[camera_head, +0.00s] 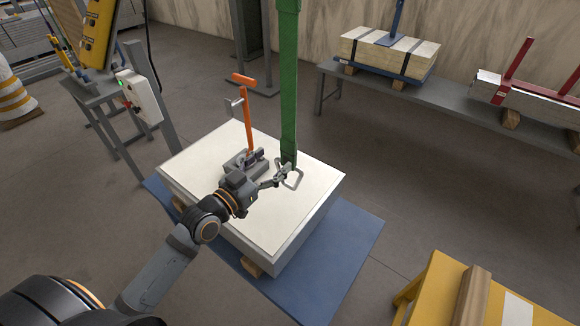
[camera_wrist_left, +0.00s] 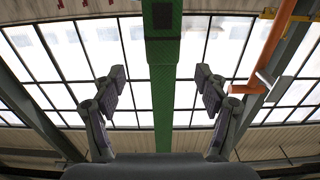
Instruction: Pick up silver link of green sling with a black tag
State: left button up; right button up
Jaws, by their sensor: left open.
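The green sling (camera_head: 288,80) hangs down from the top of the head view. A silver link (camera_head: 293,179) hangs at its lower end, just above the white-topped block. A dark patch, likely the black tag, shows on the sling in the left wrist view (camera_wrist_left: 162,14). My left gripper (camera_head: 284,174) is open beside the link; I cannot tell whether they touch. In the left wrist view the sling (camera_wrist_left: 163,90) appears between the open fingers (camera_wrist_left: 160,72), and the link is not visible. My right gripper is not in view.
A clamp device with an orange handle (camera_head: 248,120) stands on the white-topped block (camera_head: 190,160), left of the link. The block rests over a blue plate (camera_head: 340,270). A grey bench (camera_head: 450,100) is at the back right, a yellow table (camera_head: 435,285) at the lower right.

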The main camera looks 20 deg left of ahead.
aim_at(286, 148)
pick_arm(q)
jog(key=x, duration=0.3)
jog(key=shift+f, duration=0.25)
jog(key=x, duration=0.5)
jog(key=shift+w+f+b, duration=0.1)
jog(key=shift+w+b, duration=0.05)
jog(key=shift+b, duration=0.15)
jog(key=shift+a, duration=0.1)
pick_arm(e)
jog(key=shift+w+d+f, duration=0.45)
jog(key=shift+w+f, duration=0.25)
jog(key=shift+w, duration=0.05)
pick_arm(q)
jog(key=shift+c, duration=0.2)
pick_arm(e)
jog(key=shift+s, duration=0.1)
pick_arm(q)
jog(key=shift+c, duration=1.2)
grip_shut()
